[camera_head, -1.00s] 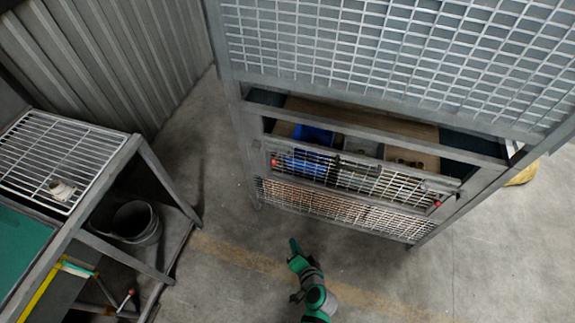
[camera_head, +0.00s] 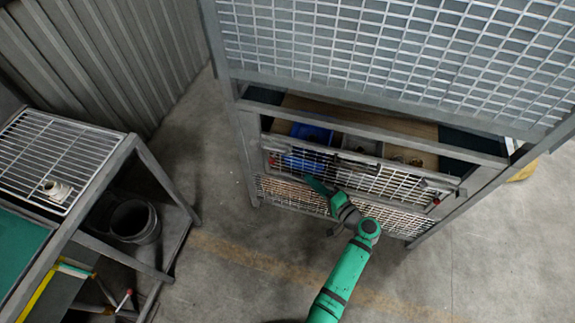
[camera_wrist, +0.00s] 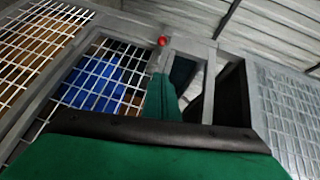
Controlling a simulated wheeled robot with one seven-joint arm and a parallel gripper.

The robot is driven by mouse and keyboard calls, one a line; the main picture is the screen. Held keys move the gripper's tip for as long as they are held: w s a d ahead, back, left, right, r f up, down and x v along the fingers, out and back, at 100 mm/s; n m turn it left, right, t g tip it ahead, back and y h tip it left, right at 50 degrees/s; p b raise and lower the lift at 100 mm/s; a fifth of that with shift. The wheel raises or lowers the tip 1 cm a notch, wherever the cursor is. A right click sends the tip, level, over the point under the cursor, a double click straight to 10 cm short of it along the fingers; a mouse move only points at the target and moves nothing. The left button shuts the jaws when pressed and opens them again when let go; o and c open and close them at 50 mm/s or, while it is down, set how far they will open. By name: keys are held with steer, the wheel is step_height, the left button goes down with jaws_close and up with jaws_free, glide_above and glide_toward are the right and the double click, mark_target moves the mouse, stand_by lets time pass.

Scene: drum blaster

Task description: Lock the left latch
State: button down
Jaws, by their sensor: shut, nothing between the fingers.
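The left latch shows as a small red knob (camera_head: 272,161) at the left end of the mesh door (camera_head: 385,182) on the metal cage. It also shows in the wrist view as a red knob (camera_wrist: 162,41) on the grey frame beside the mesh. My gripper (camera_head: 314,184) is in front of the door, right of and a little below the knob in the head view. In the wrist view my green gripper (camera_wrist: 174,95) is shut and empty, pointing toward the frame just below the knob. It appears apart from the knob. The latch's bolt cannot be made out.
A second red knob (camera_head: 435,201) is at the door's right end. A blue bin (camera_head: 312,133) stands behind the mesh. A large mesh panel (camera_head: 390,60) is above. A metal rack (camera_head: 135,150) with a dark bucket (camera_head: 135,221) stands at the left. The floor between is clear.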

steer(key=shift+w+a, duration=0.15)
steer(key=s+a+x, duration=0.2)
steer(key=x, duration=1)
steer(key=shift+w+a+f, duration=0.25)
steer(key=shift+w+a, duration=0.1)
steer(key=shift+a, duration=0.1)
steer(key=shift+d, duration=0.15)
